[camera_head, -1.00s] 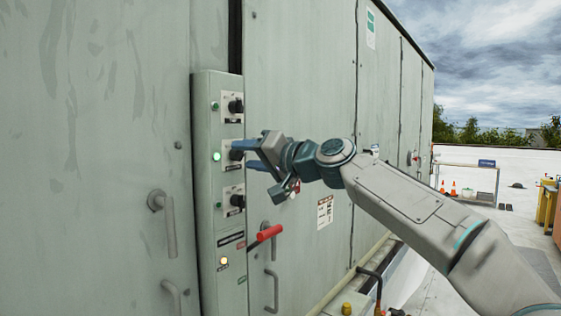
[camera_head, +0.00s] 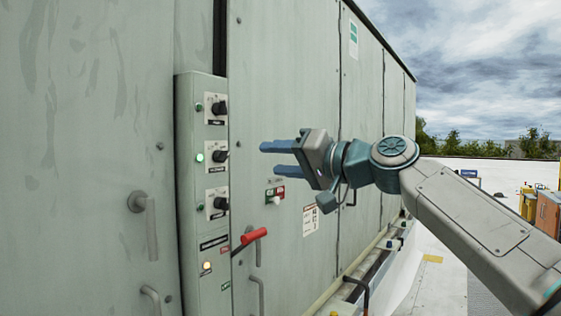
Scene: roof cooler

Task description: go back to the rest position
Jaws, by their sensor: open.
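My gripper (camera_head: 272,158) is open and empty, its two blue fingers pointing left. It is in front of the large grey cabinet (camera_head: 290,60), to the right of the control panel (camera_head: 188,140) and apart from it. The panel carries black knobs in a column: a top knob (camera_head: 219,108), a middle knob (camera_head: 219,156) and a lower knob (camera_head: 220,203). A green lamp (camera_head: 199,157) glows beside the middle knob, and an amber lamp (camera_head: 207,266) glows near the bottom.
A red lever (camera_head: 254,236) sticks out right of the panel, below my gripper. Door handles (camera_head: 148,220) stand out from the cabinet on the left. A pipe ledge (camera_head: 345,285) runs along the cabinet's foot. Open white roof lies to the right, with an orange box (camera_head: 548,212) far off.

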